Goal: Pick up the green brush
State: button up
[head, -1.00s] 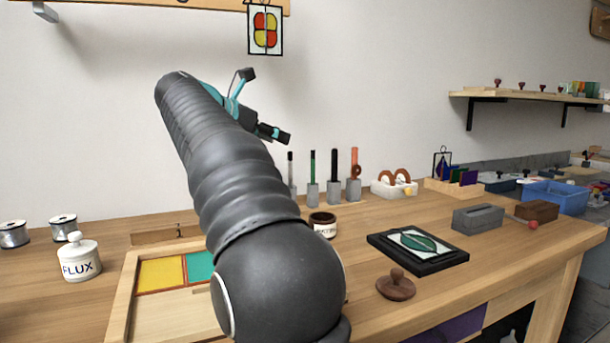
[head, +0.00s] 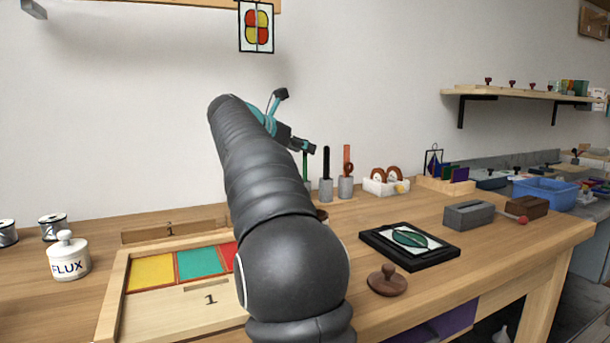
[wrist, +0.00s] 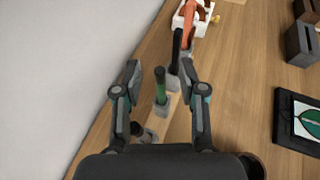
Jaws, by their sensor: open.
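The green brush (wrist: 160,84) stands in a grey holder block (wrist: 160,108). In the wrist view it is between the two fingers of my open, empty gripper (wrist: 160,67), with a gap on each side. In the head view my gripper (head: 304,146) is up over the tool row, and a thin green part of the brush (head: 306,164) shows just below it.
A black-handled tool (head: 326,164) and an orange-handled tool (head: 347,160) stand in blocks right of the brush. A white box with brown rings (head: 386,187) is beyond. A black framed leaf panel (head: 440,254) lies on the table. The wall is close on the left in the wrist view.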

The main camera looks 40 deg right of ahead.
jog(key=shift+d+f, duration=0.1)
jog(key=shift+d, duration=0.2)
grip_shut()
notch_tip(320, 180, up, 7)
jog(key=p, duration=0.4)
jog(key=s+a+b, duration=0.1)
jog(key=s+a, duration=0.1)
jog(key=a, duration=1.5)
jog(key=shift+s+a+r+b, duration=0.25)
jog(key=shift+s+a+b, duration=0.05)
jog(key=shift+s+a, duration=0.1)
jog(key=shift+d, duration=0.1)
